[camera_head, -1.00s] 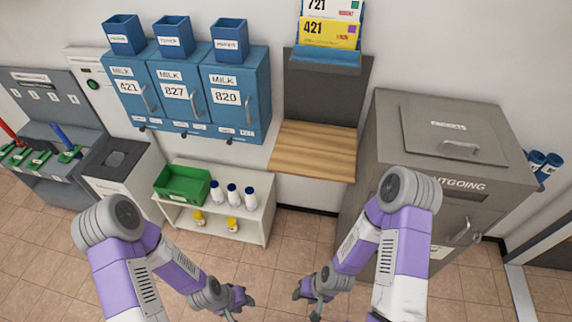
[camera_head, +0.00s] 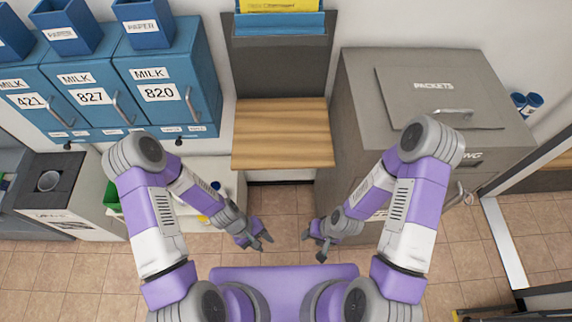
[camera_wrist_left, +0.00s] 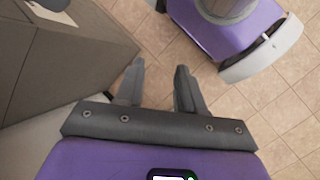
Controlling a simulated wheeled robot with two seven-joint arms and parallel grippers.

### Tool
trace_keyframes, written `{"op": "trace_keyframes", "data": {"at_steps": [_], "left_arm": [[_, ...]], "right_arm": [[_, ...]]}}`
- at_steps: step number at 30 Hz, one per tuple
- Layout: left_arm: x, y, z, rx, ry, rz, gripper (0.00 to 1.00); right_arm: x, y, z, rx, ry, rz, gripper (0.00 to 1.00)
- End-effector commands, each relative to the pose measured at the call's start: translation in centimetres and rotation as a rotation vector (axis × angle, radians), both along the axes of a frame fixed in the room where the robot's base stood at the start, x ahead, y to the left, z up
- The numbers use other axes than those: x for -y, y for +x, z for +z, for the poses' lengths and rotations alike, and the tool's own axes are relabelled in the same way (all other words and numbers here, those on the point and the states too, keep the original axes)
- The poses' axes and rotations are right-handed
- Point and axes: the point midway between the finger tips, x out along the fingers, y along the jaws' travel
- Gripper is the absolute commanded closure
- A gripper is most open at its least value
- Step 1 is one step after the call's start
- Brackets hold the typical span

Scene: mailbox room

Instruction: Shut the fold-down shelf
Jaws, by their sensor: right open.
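The fold-down shelf (camera_head: 283,135) is a wooden slatted board below a dark grey back panel (camera_head: 280,65). It is folded down and sticks out from the wall, with nothing on it. My left gripper (camera_head: 262,241) is below the shelf's front edge in the head view, apart from it and empty. Its two fingers (camera_wrist_left: 159,88) stand apart in the left wrist view, with bare floor between them. My right gripper (camera_head: 312,243) is to its right, also below the shelf in the picture, open, empty and touching nothing.
Blue milk lockers (camera_head: 140,85) hang left of the shelf, with a low white rack partly hidden under them. A grey packets box (camera_head: 425,95) stands close on the right. A blue holder (camera_head: 280,23) is above the panel. Tiled floor below the shelf is clear.

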Motion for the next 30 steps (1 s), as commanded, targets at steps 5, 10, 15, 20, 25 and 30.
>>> {"op": "trace_keyframes", "data": {"at_steps": [5,10,15,20,25,30], "left_arm": [[5.6,2.2,-4.3,-0.406,-0.236,0.273,0.62],[9.8,7.7,-3.3,-0.770,-0.580,0.482,0.62],[9.1,15.3,-0.6,-1.051,-1.008,0.587,0.62],[5.0,20.3,1.3,-1.184,-1.355,0.576,0.62],[1.6,22.3,2.3,-1.223,-1.551,0.534,0.62],[1.7,22.8,3.6,-1.230,-1.589,0.517,0.62]], "right_arm": [[0.0,0.0,-5.1,-0.001,0.000,0.000,0.54],[0.0,0.0,-8.8,-0.001,0.000,0.000,0.54],[0.0,0.0,-12.1,0.000,0.000,0.000,0.54],[0.0,0.0,-14.2,0.000,0.000,0.000,0.54],[0.0,0.0,-15.0,0.000,0.000,0.000,0.54],[0.0,0.0,-15.0,0.000,0.000,0.000,0.54]]}}
